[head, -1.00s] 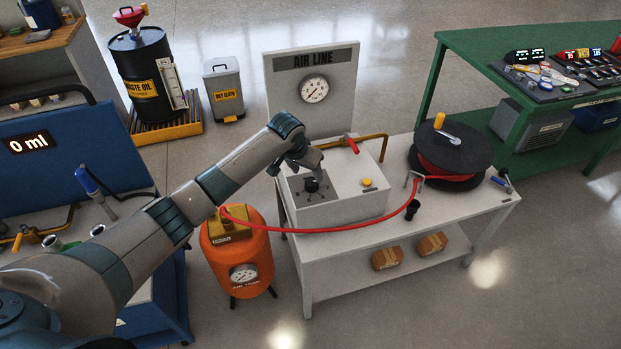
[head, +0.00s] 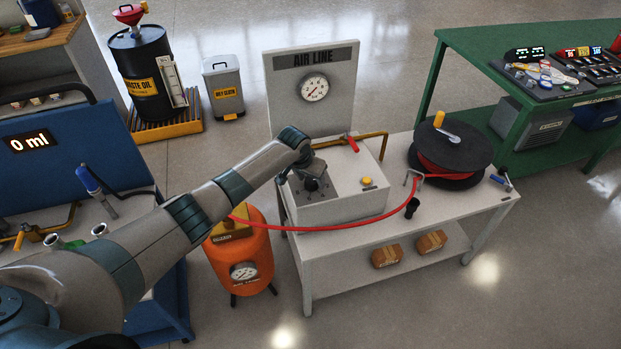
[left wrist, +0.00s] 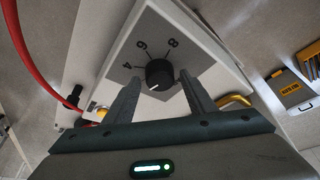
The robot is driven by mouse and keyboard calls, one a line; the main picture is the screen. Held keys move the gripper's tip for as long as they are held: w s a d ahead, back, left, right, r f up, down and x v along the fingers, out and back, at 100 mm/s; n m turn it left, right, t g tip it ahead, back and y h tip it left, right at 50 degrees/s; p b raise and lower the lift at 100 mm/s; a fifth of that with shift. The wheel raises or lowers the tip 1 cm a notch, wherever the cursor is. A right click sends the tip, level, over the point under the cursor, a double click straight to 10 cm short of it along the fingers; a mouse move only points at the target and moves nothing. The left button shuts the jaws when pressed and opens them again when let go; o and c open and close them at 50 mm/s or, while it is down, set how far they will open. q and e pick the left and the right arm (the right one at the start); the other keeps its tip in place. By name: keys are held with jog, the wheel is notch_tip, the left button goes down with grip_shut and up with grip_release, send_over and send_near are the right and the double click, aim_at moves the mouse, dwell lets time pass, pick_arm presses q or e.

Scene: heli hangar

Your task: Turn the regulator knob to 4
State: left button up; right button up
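The black regulator knob (head: 311,185) sits on the grey dial plate of the white box (head: 345,208). In the left wrist view the round knob (left wrist: 159,74) has a small white mark on its near, lower edge, and the numbers 4, 6 and 8 show around it. My left gripper (head: 308,178) is over the knob. In the left wrist view its two fingers (left wrist: 159,77) are apart, one on each side of the knob, with a gap visible on both sides. The pressure gauge (head: 314,87) stands behind the box. My right gripper is not in view.
A yellow button (head: 367,181) and a brass pipe with a red handle (head: 352,143) are beside the dial. A red hose (head: 330,226) crosses the box front. A hose reel (head: 451,155) stands right, an orange air tank (head: 238,250) left.

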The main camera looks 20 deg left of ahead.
pick_arm(q)
jog(key=c, duration=0.8)
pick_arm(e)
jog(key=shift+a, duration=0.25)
